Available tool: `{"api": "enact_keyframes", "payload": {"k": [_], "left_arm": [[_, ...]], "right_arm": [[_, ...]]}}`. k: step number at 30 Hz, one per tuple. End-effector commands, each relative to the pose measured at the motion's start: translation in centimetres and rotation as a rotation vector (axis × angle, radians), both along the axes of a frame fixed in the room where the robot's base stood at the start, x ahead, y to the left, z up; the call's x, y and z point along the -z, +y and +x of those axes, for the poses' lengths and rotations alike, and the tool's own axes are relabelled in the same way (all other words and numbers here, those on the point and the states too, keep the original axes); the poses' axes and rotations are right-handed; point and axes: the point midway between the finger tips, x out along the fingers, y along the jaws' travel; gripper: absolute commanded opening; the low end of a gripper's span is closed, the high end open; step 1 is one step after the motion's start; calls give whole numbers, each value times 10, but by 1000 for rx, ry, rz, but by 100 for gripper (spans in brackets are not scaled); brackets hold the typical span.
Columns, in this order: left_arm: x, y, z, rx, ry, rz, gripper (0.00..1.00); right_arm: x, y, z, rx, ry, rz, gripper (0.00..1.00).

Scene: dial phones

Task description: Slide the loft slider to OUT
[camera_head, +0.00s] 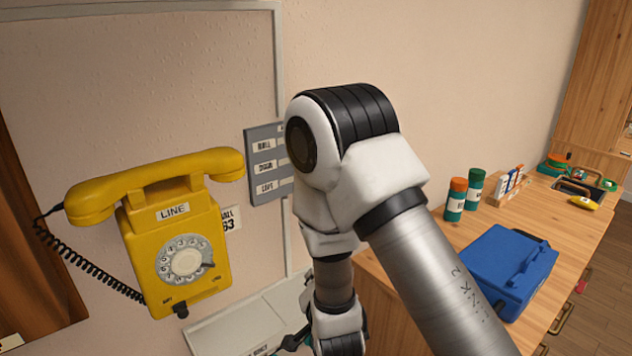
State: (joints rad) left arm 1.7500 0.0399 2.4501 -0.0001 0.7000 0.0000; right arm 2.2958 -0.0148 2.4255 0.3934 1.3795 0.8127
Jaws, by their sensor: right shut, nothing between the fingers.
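A grey panel (256,136) is on the wall, right of the yellow phone, with a column of white labels. The lowest label (266,187) appears to read LOFT. The panel's right part, where the sliders would be, is behind my right arm, so I cannot see the loft slider or its position. My right arm reaches up from the lower right and bends down in front of the wall. My right gripper (288,343) is shut and empty, low at the bottom edge, below the panel and apart from it. My left gripper is out of view.
A yellow dial phone (180,235) with handset and coiled cord is on the wall at left. A pale grey box (240,332) is below it. A wooden counter (445,232) at right holds a blue case (508,268) and two jars (466,195).

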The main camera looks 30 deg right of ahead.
Motion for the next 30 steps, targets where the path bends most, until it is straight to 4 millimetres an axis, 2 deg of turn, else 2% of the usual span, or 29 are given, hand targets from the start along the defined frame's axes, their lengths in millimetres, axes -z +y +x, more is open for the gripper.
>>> {"api": "enact_keyframes", "payload": {"k": [1, 3, 6, 7, 9, 20, 23, 30], "left_arm": [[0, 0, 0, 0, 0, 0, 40], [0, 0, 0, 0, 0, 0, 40], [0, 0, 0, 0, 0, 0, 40], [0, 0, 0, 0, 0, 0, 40], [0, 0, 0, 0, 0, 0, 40], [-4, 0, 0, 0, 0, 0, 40], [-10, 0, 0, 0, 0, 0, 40], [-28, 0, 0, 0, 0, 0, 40]], "right_arm": [[-48, -7, 10, 53, -169, 37, 0], [-100, -14, 13, 106, -363, 91, 0], [-143, -20, 11, 141, -528, 137, 0], [-149, -21, 10, 145, -555, 143, 0], [-155, -22, 10, 150, -580, 152, 0], [-156, -25, 15, 150, -576, 155, 0], [-159, -32, 26, 151, -576, 155, 0], [-167, -56, 68, 152, -576, 154, 0]]}}
